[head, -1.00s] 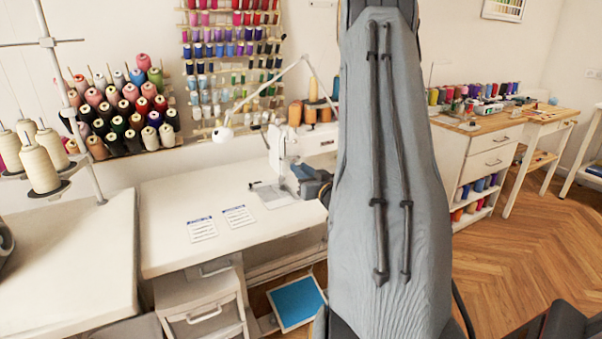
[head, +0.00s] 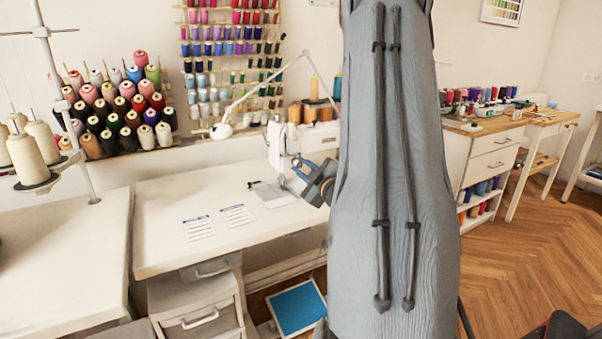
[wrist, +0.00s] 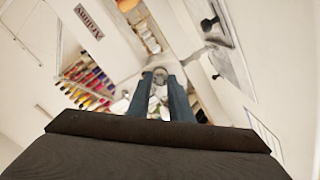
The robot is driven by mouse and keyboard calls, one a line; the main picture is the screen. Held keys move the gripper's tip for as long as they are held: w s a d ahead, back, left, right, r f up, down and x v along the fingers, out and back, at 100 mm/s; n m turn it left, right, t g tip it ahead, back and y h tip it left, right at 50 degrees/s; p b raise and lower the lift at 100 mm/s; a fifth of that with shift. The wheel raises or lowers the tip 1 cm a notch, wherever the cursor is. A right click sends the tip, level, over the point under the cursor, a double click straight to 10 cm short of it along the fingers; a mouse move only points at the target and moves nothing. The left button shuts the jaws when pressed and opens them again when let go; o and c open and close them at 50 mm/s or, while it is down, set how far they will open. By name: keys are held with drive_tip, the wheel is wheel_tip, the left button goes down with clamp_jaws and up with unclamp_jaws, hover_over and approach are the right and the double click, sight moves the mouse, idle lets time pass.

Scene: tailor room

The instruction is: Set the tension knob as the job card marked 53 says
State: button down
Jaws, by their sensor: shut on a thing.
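The white sewing machine (head: 283,150) stands on the white table beside my arm. My gripper (wrist: 161,88) is at the machine's head end, and its two blue-grey fingers are shut on a small round grey knob (wrist: 160,73), the tension knob. The knob's mark and scale are too small to read. In the head view my gripper (head: 303,172) shows beside the machine, its tips partly hidden. Two job cards, a left one (head: 199,228) and a right one (head: 238,215), lie flat on the table. Their numbers and text are not readable from here.
A white lamp arm (head: 262,90) arches over the machine. Thread racks (head: 125,112) line the wall at left. A thread stand with cream cones (head: 28,160) stands at far left. The table (head: 165,200) is clear around the cards. A drawer unit (head: 200,310) stands below.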

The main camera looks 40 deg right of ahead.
drive_tip(key=n+b, duration=0.4)
drive_tip(key=n, duration=0.1)
drive_tip(key=shift+f+n, duration=0.15)
drive_tip(key=shift+n, duration=0.25)
drive_tip(key=n+b, duration=0.5)
drive_tip(key=shift+a, duration=0.1)
drive_tip(key=shift+n, duration=0.3)
drive_tip(key=c, duration=1.6)
unclamp_jaws()
drive_tip(key=v, duration=0.7)
drive_tip(key=shift+s, duration=0.35)
